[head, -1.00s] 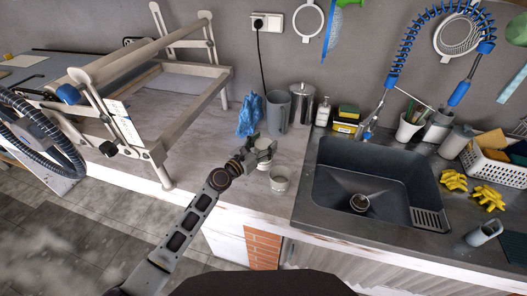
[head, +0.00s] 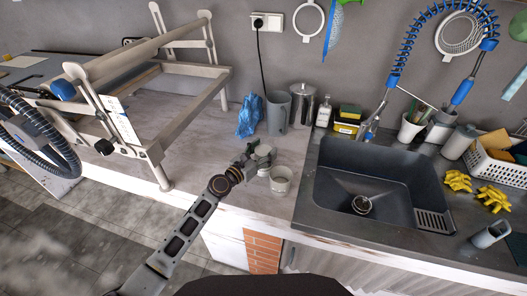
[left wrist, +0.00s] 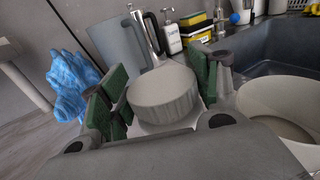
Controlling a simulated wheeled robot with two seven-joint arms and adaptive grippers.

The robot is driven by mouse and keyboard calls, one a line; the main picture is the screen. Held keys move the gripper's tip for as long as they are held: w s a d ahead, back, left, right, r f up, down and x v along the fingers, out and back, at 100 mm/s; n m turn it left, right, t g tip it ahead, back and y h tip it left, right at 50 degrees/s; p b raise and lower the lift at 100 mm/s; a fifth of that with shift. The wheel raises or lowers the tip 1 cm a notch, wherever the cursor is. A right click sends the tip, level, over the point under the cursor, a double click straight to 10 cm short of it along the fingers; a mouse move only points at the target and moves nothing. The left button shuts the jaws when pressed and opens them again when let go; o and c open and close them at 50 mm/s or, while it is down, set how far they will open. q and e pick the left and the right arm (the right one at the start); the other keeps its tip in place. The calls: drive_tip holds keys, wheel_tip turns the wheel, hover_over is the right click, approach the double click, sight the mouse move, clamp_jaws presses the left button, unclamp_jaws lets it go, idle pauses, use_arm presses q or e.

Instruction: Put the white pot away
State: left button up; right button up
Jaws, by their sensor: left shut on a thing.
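A small white pot (left wrist: 163,98) with a ribbed side and a pale flat top is between the green-padded fingers of my left gripper (left wrist: 160,110). In the head view, my left gripper (head: 260,158) is shut on this pot (head: 263,150) at the worktop, left of the sink. I cannot tell whether the pot touches the worktop. A second, open whitish pot (head: 281,178) stands just right of the gripper; it fills the right side of the left wrist view (left wrist: 285,105). My right gripper is not in view.
A grey jug (head: 278,112), a metal canister (head: 302,104) and a blue cloth (head: 249,116) stand behind the gripper. The dark sink (head: 370,185) is to the right. A wooden frame (head: 160,95) stands left. Worktop between frame and gripper is clear.

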use_arm(q)
drive_tip(key=o, duration=1.4)
drive_tip(key=shift+r, duration=0.15)
drive_tip(key=shift+v, duration=6.05)
